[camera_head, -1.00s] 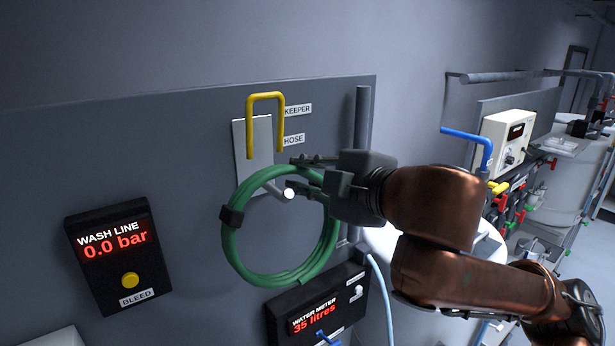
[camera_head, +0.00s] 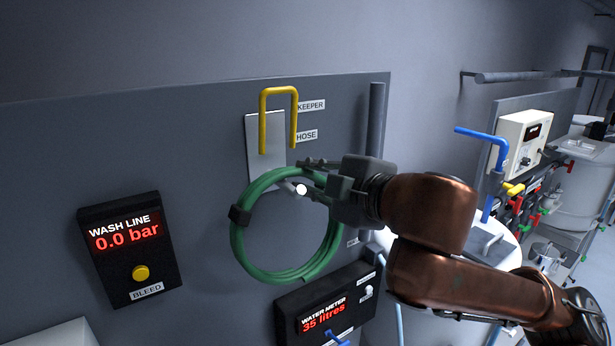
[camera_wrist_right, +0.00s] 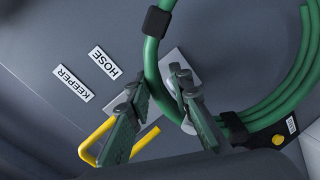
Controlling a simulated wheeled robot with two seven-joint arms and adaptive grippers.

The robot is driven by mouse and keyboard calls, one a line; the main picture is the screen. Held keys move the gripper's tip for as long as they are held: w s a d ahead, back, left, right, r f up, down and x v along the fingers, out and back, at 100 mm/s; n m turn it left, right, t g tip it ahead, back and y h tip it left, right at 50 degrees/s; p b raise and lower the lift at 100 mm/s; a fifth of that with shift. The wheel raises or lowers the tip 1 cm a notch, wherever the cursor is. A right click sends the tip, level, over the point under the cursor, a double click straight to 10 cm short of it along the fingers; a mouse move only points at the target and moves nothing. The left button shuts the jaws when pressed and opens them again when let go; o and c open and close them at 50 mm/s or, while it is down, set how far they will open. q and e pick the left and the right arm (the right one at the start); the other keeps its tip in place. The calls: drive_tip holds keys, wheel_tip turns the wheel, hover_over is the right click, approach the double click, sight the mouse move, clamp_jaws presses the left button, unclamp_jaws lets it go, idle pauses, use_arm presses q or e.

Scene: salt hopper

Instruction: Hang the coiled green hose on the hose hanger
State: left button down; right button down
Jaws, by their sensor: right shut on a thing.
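The coiled green hose (camera_head: 240,250) hangs upright in front of the wall panel, with dark straps around it. My right gripper (camera_head: 308,177) is shut on the coil's upper right part. In the right wrist view, the hose (camera_wrist_right: 152,60) runs between the fingers of my right gripper (camera_wrist_right: 160,80). The hose hanger has a pale back plate (camera_head: 254,150) and a peg with a white round end (camera_head: 300,190). The peg's end shows inside the coil's ring, just below the upper strands; contact is unclear. A yellow keeper (camera_head: 264,120) stands above the peg. My left gripper is not in view.
KEEPER (camera_head: 311,105) and HOSE (camera_head: 306,136) labels are beside the hanger. The wash line display (camera_head: 130,245) is at the lower left, and the water meter (camera_head: 325,305) is just below the coil. A grey vertical pipe (camera_head: 376,120) stands right of the hanger.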

drive_tip(key=shift+a+f, duration=0.1)
drive_tip(key=shift+f, duration=0.25)
